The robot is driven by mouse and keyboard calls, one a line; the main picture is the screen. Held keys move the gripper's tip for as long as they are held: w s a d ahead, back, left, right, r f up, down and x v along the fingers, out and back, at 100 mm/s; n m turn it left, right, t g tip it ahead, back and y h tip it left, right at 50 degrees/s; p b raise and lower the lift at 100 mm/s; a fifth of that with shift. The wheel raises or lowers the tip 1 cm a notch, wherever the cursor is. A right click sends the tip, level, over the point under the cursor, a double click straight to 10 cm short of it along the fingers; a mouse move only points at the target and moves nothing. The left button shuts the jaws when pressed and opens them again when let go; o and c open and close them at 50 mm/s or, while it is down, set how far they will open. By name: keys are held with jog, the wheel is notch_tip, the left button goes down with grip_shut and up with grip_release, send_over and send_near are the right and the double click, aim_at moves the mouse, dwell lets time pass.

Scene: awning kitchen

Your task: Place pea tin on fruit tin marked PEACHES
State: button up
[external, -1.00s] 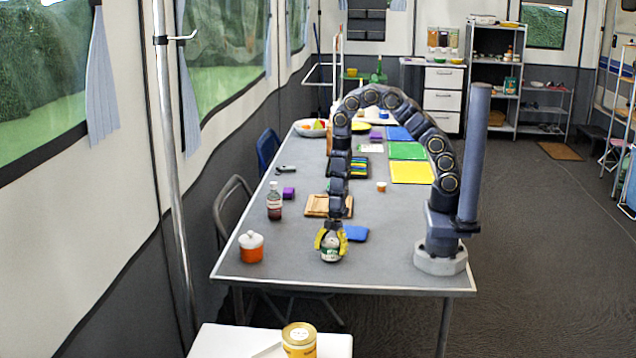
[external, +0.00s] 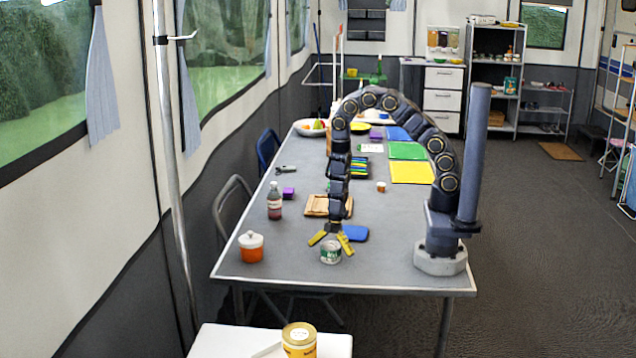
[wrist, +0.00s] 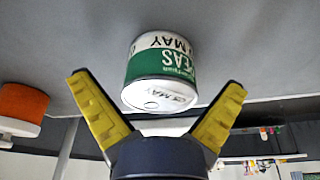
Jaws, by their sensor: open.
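The pea tin (external: 331,254), white and green, stands on the grey table near its front edge. The wrist view shows the tin (wrist: 160,62) with PEAS on its label, upside down in the picture. My gripper (external: 331,241) is just above the tin with its yellow fingers spread wide and empty. In the wrist view the fingers are apart from the tin on both sides. A yellow tin with a pale lid (external: 299,341) stands on a white surface in the foreground, cut off at the bottom; its marking is not readable.
An orange jar with a white lid (external: 251,248) stands left of the pea tin, with a dark bottle (external: 274,203) behind it. A wooden tray (external: 318,205) and a blue pad (external: 355,233) lie behind the gripper. The white surface (external: 225,342) is lower in the picture, beyond the table edge.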

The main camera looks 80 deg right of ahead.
aim_at(329, 244)
jog(key=shift+w+d+v, duration=0.15)
jog(key=shift+v, duration=1.3)
jog(key=shift+w+d+v, duration=0.1)
jog(key=shift+w+v, duration=0.05)
jog(key=shift+v, duration=2.1)
jog(key=shift+w+r, duration=0.1)
jog(key=shift+r, duration=0.1)
jog(key=w+d+r+m+t+h, duration=0.35)
jog(key=w+d+r, duration=0.25)
jog(key=r, duration=0.2)
jog(key=s+d+r+m+h, duration=0.35)
jog(key=d+r+h, duration=0.2)
jog(key=r, duration=0.45)
jog(key=s+a+r+m+g+y, duration=0.2)
jog(key=s+a, duration=0.4)
jog(key=s, duration=0.6)
jog(key=s+a+r+m+g+y, duration=0.2)
jog(key=s+a+m+g+y, duration=0.2)
jog(key=s, duration=0.8)
jog(key=a, duration=0.2)
jog(key=shift+a, duration=0.35)
jog(key=shift+r, duration=0.15)
